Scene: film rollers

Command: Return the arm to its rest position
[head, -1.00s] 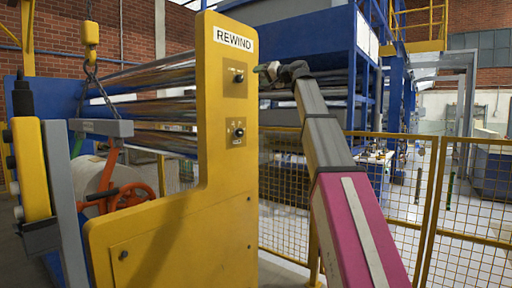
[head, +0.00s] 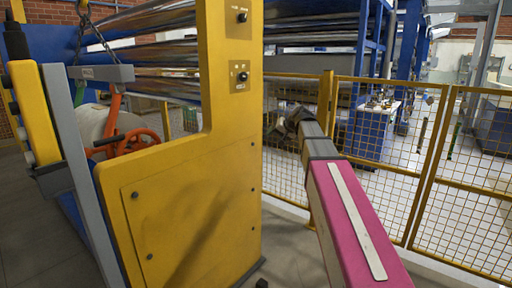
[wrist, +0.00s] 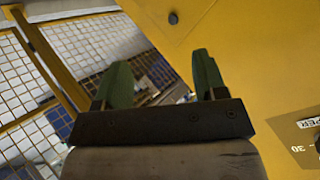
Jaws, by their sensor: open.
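My gripper (wrist: 160,82) shows in the wrist view with its two green fingers apart and nothing between them. In the head view my gripper (head: 272,126) is small and partly hidden at the end of my arm, just right of the yellow machine panel (head: 228,160). My arm reaches forward from the lower right, with a grey section and a pink section. In the wrist view the yellow panel (wrist: 235,50) fills the right side, close to the fingers. I cannot tell whether it touches them.
A yellow mesh fence (head: 400,150) runs behind and to the right of my arm. Metal rollers (head: 150,55) extend left from the panel. An orange handwheel (head: 140,142) and a yellow-and-grey lever arm (head: 35,112) stand at left. Floor shows between panel and fence.

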